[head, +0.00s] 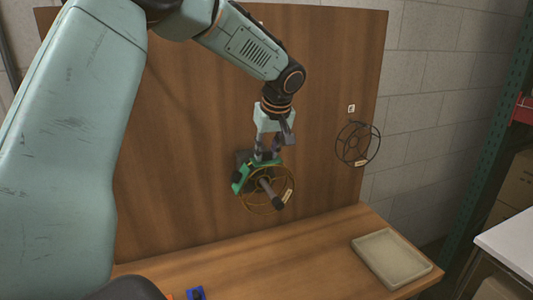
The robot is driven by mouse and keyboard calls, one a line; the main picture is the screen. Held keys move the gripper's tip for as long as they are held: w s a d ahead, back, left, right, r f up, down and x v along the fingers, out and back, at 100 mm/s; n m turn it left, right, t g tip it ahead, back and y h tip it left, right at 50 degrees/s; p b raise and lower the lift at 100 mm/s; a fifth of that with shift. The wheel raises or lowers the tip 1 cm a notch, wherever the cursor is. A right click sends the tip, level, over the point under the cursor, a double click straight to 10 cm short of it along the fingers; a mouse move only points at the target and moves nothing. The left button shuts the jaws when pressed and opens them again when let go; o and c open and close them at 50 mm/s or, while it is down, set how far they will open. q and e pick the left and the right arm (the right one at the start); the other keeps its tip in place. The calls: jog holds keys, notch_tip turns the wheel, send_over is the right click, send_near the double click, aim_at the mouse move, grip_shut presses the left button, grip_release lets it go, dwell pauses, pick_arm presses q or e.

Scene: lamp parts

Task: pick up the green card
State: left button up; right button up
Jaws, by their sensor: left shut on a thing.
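The green card (240,177) shows in the head view as a green piece with dark parts around it, in front of the upright wooden board. My left gripper (267,157) comes down from above and is shut on the green card at its upper edge. The fingers cover part of it. Just below and partly overlapping is a brass-coloured wire ring (246,205) with a dark rod and a small pale tag. I cannot tell whether the card touches the ring. My right gripper is not in view.
A black wire ring (341,143) hangs on the wooden board (190,150) at the right, under a small white label (351,108). A beige tray (357,241) sits on the bench's right end. A small blue part (196,293) lies at the front edge. The bench middle is clear.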

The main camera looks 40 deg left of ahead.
aim_at(268, 162)
pick_arm(q)
jog(key=shift+r, duration=0.5)
notch_tip(268, 162, up, 6)
jog(key=b, duration=0.1)
jog(key=s+d, duration=0.4)
jog(key=d, duration=0.4)
jog(key=s+d, duration=0.5)
jog(key=d, duration=0.4)
jog(key=shift+s+d, duration=0.2)
jog(key=shift+d, duration=0.1)
jog(key=shift+w, duration=0.15)
